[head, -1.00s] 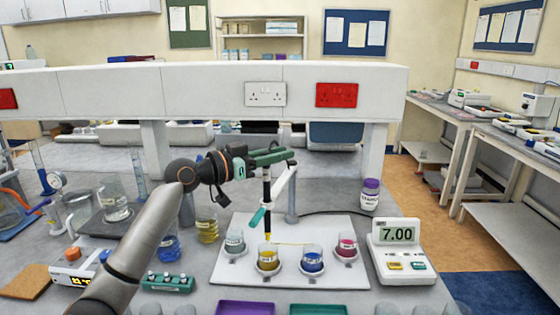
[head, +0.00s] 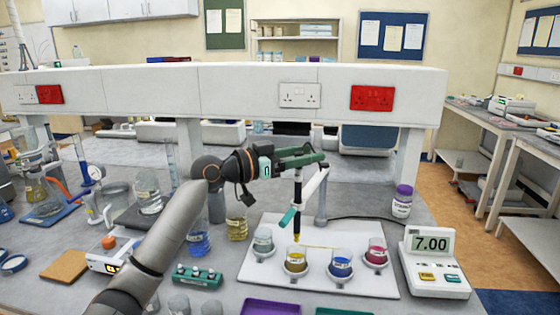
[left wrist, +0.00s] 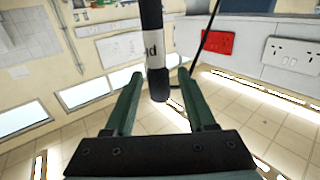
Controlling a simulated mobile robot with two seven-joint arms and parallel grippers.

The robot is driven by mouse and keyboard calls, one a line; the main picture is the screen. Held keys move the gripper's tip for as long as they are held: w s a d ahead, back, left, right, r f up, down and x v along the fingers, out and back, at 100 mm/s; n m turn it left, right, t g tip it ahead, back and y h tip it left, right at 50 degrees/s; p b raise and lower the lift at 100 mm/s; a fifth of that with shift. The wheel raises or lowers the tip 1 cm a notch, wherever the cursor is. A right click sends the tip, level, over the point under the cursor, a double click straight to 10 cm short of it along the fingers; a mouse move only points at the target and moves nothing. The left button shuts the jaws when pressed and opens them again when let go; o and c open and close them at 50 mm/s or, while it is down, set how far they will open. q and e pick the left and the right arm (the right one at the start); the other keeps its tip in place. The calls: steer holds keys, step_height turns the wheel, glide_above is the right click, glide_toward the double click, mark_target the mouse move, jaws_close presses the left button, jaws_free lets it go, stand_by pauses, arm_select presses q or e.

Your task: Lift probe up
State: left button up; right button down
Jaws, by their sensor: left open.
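The probe (head: 298,203) is a thin, upright black rod with a yellow lower end, beside the pale arm of its stand (head: 321,200). Its lower end appears just above or behind the beaker of yellow liquid (head: 296,260); I cannot tell which. My left gripper (head: 312,156) is at the probe's upper part, its green fingers pointing right. In the left wrist view the black probe (left wrist: 152,25), with a white label, stands between the two spread fingers of the left gripper (left wrist: 160,80). Gaps show on both sides of it. My right gripper is not in view.
A white board (head: 262,283) carries several small beakers, including blue (head: 341,264) and pink (head: 376,252). A meter reading 7.00 (head: 433,262) stands to the right, near a purple-capped bottle (head: 402,202). A green rack (head: 196,277) is at front left. A white shelf unit (head: 235,98) runs behind.

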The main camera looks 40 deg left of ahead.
arm_select(q)
steer(key=b+v, duration=0.3)
steer(key=v, duration=0.8)
steer(key=shift+b, duration=0.4)
